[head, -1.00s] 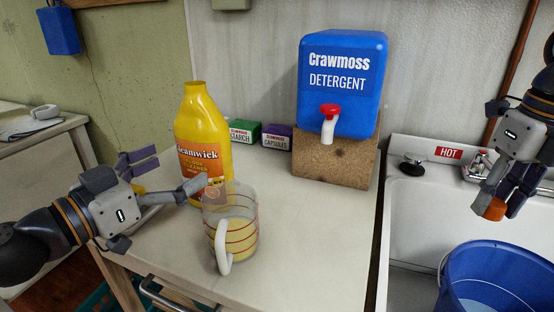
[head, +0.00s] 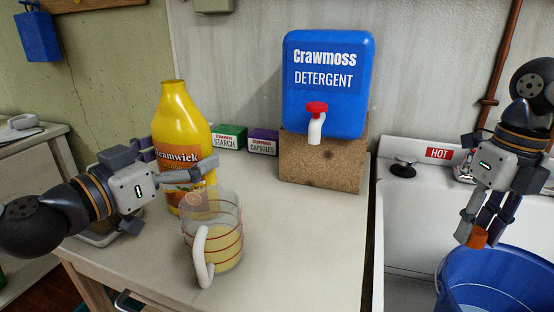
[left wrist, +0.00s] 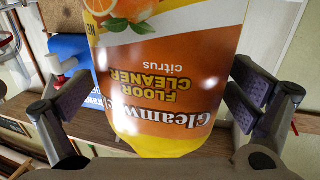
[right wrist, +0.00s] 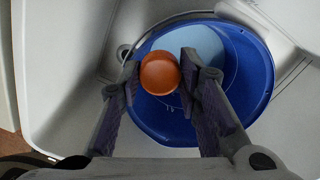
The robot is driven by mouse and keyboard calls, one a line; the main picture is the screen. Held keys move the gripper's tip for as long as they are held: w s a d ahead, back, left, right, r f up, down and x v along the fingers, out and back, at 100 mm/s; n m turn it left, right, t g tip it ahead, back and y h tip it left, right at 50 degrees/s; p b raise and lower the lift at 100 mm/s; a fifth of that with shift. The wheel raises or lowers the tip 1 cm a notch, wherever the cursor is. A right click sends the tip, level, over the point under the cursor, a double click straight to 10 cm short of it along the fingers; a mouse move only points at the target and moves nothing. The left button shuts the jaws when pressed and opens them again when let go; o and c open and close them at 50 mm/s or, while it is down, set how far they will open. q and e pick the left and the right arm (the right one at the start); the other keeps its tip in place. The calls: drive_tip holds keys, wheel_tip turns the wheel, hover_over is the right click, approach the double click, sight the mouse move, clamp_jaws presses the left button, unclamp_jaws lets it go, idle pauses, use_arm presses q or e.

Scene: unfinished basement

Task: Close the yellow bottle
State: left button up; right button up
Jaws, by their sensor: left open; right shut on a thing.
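The yellow bottle (head: 180,112) of floor cleaner stands upright on the counter, its mouth uncapped. My left gripper (head: 180,170) is open at the bottle's lower body. In the left wrist view the bottle (left wrist: 165,75) sits between the spread fingers (left wrist: 162,100). My right gripper (head: 478,225) is shut on an orange cap (head: 477,238) above the sink. In the right wrist view the cap (right wrist: 160,73) is between the fingertips, over the blue bucket.
A glass measuring jug (head: 228,255) with yellowish liquid stands just in front of the bottle. A blue detergent container (head: 325,100) sits on a cork block (head: 320,165). Starch (head: 229,137) and capsules (head: 263,142) boxes stand behind. The blue bucket (head: 500,275) is in the sink (head: 400,230).

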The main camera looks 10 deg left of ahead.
sight(164, 93)
use_arm(q)
drive_tip(key=shift+r, duration=0.1)
drive_tip(key=c, duration=1.7)
